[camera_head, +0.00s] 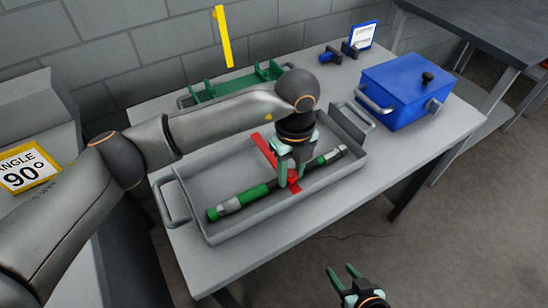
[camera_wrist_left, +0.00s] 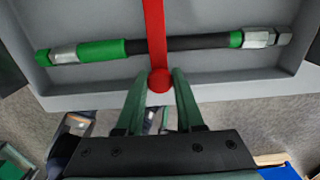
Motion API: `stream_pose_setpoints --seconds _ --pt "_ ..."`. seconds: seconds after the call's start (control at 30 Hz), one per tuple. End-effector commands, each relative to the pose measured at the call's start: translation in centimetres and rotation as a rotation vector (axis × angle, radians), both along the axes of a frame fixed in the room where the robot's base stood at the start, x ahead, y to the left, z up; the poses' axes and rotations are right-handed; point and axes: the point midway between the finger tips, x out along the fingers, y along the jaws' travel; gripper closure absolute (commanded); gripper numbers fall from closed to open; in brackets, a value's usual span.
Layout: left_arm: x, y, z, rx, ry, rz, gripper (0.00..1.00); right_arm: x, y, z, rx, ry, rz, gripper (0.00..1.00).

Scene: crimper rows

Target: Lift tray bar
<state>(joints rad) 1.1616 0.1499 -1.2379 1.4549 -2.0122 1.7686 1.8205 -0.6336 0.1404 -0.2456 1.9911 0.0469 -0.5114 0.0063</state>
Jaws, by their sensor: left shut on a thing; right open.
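The red tray bar (camera_head: 263,150) runs across the grey metal tray (camera_head: 222,240), over a black and green hose (camera_head: 255,194) with metal end fittings. In the left wrist view the bar (camera_wrist_left: 156,35) ends in a round red knob (camera_wrist_left: 160,80) between my fingertips. My left gripper (camera_head: 291,182) points down at the near end of the bar and is shut on it. Its fingers hide part of the bar and hose in the head view. My right gripper (camera_head: 343,269) is open and empty, off the table's front side. Whether the bar touches the hose I cannot tell.
Behind the tray lies a green rack (camera_head: 235,85), partly hidden by my left arm. A blue lidded box (camera_head: 405,95) with handles stands at the right. Small blue fixtures (camera_head: 330,56) and a sign (camera_head: 363,35) stand at the back. A yellow strip (camera_head: 222,38) is near the wall.

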Motion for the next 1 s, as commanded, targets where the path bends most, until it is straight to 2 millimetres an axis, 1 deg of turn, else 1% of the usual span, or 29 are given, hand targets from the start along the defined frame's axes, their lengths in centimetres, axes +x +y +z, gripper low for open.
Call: stream_pose_setpoints --seconds 0.27,1.0 --pt "0.1 0.0 0.2 0.0 0.0 0.0 0.9 0.1 -0.3 0.2 -0.006 -0.005 0.001 0.5" --pt "2.0 1.4 5.0 0.002 -0.005 0.005 0.89 0.0 0.0 3.0 0.0 -0.002 -0.001 0.5"
